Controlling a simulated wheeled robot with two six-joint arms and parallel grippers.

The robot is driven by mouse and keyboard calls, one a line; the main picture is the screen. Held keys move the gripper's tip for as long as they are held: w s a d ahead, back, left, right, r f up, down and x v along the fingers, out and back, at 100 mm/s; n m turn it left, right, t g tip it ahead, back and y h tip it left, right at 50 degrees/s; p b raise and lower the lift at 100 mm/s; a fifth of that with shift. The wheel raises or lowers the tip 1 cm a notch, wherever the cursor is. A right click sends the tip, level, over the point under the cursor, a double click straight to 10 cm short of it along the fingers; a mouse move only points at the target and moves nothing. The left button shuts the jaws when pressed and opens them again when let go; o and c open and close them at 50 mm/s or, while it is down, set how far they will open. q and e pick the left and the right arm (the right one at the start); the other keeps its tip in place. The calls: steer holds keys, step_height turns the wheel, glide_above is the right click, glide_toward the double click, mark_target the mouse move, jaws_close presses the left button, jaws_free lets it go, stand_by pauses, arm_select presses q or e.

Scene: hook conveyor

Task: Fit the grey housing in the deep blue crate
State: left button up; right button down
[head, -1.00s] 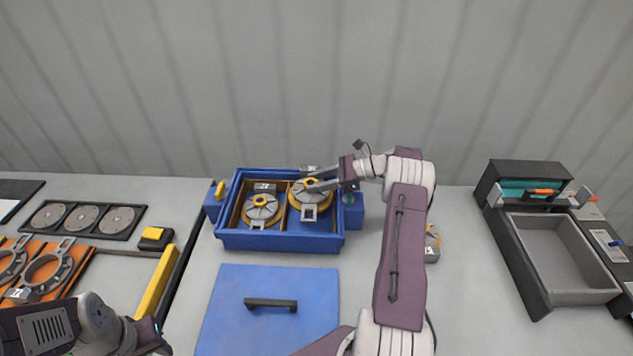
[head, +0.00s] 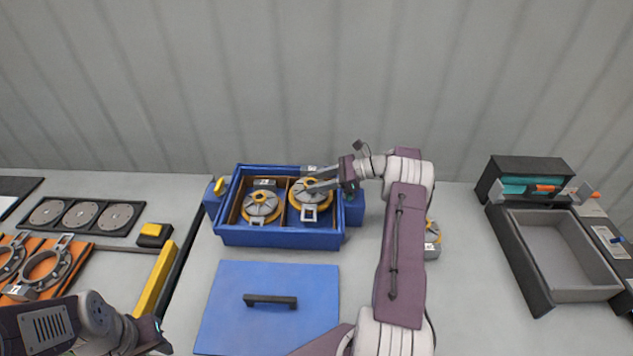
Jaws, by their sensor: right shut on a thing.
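The deep blue crate (head: 270,236) stands open at the back middle of the table, with a wooden divider between two compartments. A grey housing with a yellow rim (head: 262,207) lies in the left compartment. A second grey housing with a yellow rim (head: 311,196) is in the right compartment. My right gripper (head: 322,186) reaches in from the right and is shut on this second housing. Whether this housing rests on the crate floor I cannot tell. My left arm shows at the lower left; its fingertips are not clearly seen.
A blue lid with a black handle (head: 270,301) lies in front of the crate. Another housing (head: 432,239) is partly hidden behind my right arm. A grey tray (head: 560,258) stands at right. A yellow bar (head: 156,279), orange board (head: 45,265) and disc tray (head: 82,217) are at left.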

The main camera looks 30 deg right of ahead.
steer(key=c, duration=0.8)
jaws_free()
steer(key=shift+o, duration=0.2)
steer(key=b+v, duration=0.1)
steer(key=v, duration=0.8)
steer(key=shift+b, duration=0.35)
